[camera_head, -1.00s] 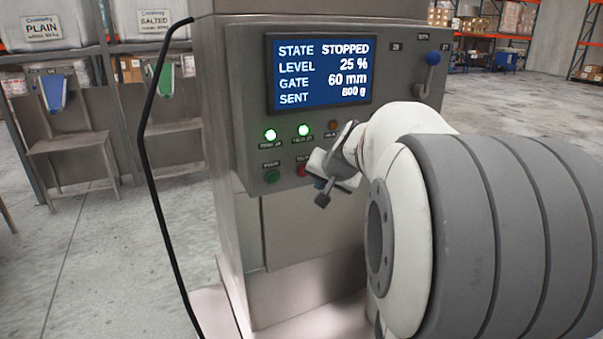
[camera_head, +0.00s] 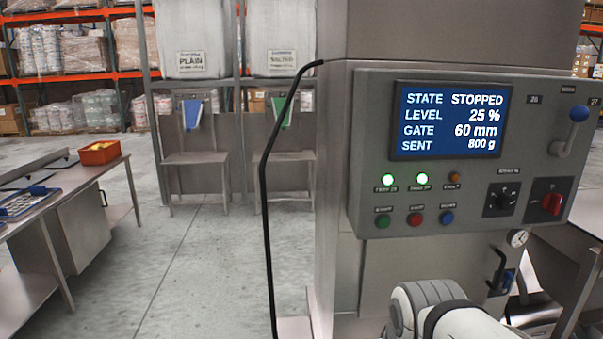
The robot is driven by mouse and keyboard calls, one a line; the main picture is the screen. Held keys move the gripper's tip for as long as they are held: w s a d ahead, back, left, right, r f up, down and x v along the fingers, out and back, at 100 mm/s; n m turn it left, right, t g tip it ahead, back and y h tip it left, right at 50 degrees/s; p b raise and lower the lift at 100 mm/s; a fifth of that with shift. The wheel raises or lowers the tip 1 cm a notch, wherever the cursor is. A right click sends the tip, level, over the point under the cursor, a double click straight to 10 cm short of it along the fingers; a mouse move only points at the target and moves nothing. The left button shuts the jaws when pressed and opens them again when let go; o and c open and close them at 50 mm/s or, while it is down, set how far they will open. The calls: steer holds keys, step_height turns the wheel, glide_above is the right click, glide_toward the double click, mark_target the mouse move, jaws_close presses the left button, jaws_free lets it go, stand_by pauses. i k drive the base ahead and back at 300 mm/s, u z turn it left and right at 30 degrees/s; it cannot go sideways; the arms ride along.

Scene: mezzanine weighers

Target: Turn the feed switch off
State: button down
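The control panel (camera_head: 340,200) is on the front of a grey cabinet. At its lower right are a black rotary switch (camera_head: 501,200) and a red rotary switch (camera_head: 551,202). Their labels are too small to read, so I cannot tell which one is the feed switch. The screen (camera_head: 450,120) reads STATE STOPPED, LEVEL 25 %, GATE 60 mm, SENT 800 g. Part of my arm shows at the bottom edge, below the panel. My gripper is out of view.
Two green lamps (camera_head: 387,180) are lit above green, red and blue buttons (camera_head: 416,219). A black cable (camera_head: 265,200) hangs left of the cabinet. A bench with an orange bin (camera_head: 99,153) stands far left; open floor lies between.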

mark_target(551, 202)
steer(key=z, duration=1.2)
steer(key=k, duration=1)
steer(key=z, duration=0.55)
steer(key=i, duration=1.55)
steer(key=u, duration=0.65)
